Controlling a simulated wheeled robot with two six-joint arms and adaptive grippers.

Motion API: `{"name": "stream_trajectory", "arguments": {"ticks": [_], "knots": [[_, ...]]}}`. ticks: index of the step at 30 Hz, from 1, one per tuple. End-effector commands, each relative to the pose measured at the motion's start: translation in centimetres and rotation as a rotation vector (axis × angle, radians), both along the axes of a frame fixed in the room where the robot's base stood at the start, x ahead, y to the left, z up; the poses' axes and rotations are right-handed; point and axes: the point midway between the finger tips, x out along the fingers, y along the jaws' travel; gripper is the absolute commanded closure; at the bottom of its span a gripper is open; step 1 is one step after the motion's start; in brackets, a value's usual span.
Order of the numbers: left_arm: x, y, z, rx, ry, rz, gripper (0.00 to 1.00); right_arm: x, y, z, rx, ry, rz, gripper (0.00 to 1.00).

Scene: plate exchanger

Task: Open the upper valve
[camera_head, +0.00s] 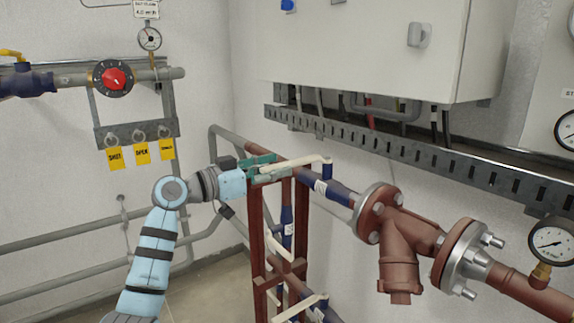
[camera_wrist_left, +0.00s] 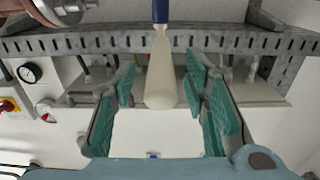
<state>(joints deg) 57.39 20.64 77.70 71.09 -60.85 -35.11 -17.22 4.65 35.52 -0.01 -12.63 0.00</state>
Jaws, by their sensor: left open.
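The upper valve (camera_head: 327,171) is a dark blue body on the pipe with a long cream lever handle (camera_head: 303,162). The lever points left along the pipe, toward my gripper. My left gripper (camera_head: 262,168) has teal finger pads and is at the lever's free end. In the left wrist view, the cream lever (camera_wrist_left: 161,72) hangs down from the blue stem (camera_wrist_left: 160,10) between the open pads of the gripper (camera_wrist_left: 165,92). Gaps show on both sides of the lever, so the pads look apart from it. My right gripper is in neither view.
A lower valve with a cream lever (camera_head: 298,309) sits beneath on the red-brown frame (camera_head: 256,235). Red-brown flanged pipework (camera_head: 402,240) runs to the right. A grey cabinet (camera_head: 365,50) and slotted cable tray (camera_head: 380,142) are above. Yellow tags (camera_head: 141,153) hang at left.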

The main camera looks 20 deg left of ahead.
Motion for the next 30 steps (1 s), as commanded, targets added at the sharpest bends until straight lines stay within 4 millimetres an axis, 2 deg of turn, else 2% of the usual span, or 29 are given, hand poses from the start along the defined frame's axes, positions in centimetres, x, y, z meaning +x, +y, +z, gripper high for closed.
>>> {"name": "stream_trajectory", "arguments": {"ticks": [1,6,15,17,23,30], "knots": [[0.7,-0.7,0.1,-0.002,0.001,-0.002,0.59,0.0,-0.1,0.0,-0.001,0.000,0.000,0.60],[2.4,-2.0,-0.1,-0.001,0.002,0.001,0.59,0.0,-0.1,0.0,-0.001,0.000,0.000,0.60],[2.8,-2.3,-0.1,0.001,0.001,0.001,0.59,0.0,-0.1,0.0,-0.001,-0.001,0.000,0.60],[2.8,-2.3,-0.1,0.001,0.001,0.001,0.67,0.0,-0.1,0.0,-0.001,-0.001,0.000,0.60],[2.8,-2.3,-0.1,0.000,0.001,0.001,0.99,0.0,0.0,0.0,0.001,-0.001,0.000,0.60],[2.8,-2.3,-0.1,0.001,0.002,0.002,1.00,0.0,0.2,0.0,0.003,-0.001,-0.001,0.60]]}}
